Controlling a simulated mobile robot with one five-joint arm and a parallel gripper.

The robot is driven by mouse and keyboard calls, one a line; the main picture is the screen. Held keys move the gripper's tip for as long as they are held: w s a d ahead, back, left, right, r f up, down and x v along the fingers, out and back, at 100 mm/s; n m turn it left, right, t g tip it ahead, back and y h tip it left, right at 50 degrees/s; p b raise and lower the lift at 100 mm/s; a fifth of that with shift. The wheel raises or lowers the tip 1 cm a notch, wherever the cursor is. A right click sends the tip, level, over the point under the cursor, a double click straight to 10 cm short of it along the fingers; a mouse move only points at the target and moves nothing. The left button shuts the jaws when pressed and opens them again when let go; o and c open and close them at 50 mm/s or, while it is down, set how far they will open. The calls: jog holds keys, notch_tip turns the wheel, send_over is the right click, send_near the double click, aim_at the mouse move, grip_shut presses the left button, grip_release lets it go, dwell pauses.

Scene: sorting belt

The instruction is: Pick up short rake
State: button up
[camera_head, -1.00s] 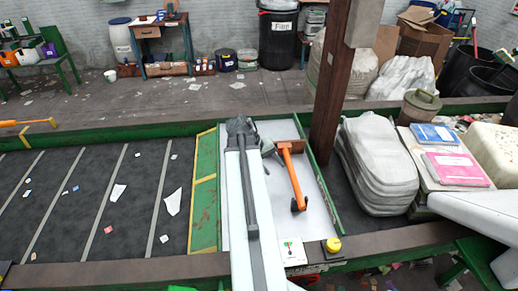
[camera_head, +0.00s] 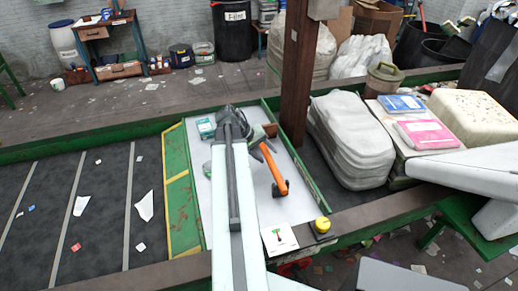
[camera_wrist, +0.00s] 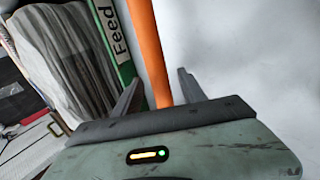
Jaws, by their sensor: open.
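My gripper (camera_head: 234,122) is at the far part of the bay, just left of the rake. In the wrist view the orange handle (camera_wrist: 148,45) runs up the picture between the two open gripper fingers (camera_wrist: 157,90), nearer the left finger. The fingers are apart and hold nothing. How high they are above the handle I cannot tell.
A wooden post (camera_head: 297,85) stands close at the bay's far right corner. A small green-and-white item (camera_head: 206,128) is left of my gripper. A yellow button (camera_head: 322,225) sits on the near edge. The dark belt (camera_head: 100,200) stretches left.

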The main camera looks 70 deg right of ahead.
jog(key=shift+x, duration=0.75)
jog(key=shift+r, duration=0.15)
grip_shut()
jog(key=shift+r, duration=0.1)
